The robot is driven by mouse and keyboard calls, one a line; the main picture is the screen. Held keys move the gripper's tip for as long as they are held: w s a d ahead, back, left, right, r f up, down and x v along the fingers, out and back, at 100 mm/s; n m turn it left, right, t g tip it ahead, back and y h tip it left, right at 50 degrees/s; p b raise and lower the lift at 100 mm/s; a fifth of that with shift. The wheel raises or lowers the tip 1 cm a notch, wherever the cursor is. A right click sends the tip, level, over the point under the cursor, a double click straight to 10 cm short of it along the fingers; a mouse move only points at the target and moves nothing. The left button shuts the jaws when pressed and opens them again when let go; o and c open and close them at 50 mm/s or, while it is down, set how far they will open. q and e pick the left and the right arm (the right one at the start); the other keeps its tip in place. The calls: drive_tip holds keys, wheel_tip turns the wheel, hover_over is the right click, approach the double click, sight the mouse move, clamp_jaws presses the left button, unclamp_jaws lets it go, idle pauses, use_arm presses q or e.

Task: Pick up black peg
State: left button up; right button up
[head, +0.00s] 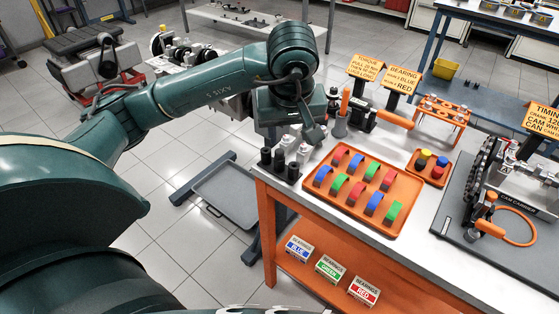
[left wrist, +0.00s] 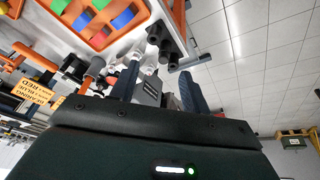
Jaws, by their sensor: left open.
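Several black pegs (head: 279,160) stand upright in a dark holder at the left corner of the workbench. They also show in the left wrist view (left wrist: 165,45), beyond my fingertips. White and silver pegs (head: 303,155) stand just behind them, and one (left wrist: 147,68) shows between my fingers. My left gripper (head: 309,133) hangs above and behind the pegs in the head view, partly hidden by its own wrist. In the left wrist view its two fingers (left wrist: 160,72) are spread apart, with nothing held. My right gripper is not in view.
An orange tray (head: 340,205) of coloured bearing shells lies right of the pegs. A screwdriver-like orange handle (head: 345,101) stands upright behind them, near the orange signs (head: 403,79). A cam carrier fixture (head: 515,200) is at the right. Bearing boxes (head: 329,268) sit on the lower shelf.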

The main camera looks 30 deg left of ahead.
use_arm(q)
drive_tip(key=a+y, duration=0.1)
drive_tip(key=a, duration=0.1)
hover_over(279, 151)
drive_tip(key=s+d, duration=0.2)
drive_tip(key=s, duration=0.1)
wheel_tip(279, 151, down, 6)
drive_tip(key=r, duration=0.1)
drive_tip(key=shift+w+p+x, duration=0.2)
drive_tip(key=shift+p+x, duration=0.1)
drive_tip(key=shift+x, duration=1.3)
drive_tip(key=shift+w+p+x, duration=0.25)
drive_tip(key=shift+x, duration=1.35)
drive_tip(key=shift+r, duration=0.1)
drive_tip(key=shift+c, duration=0.5)
clamp_jaws()
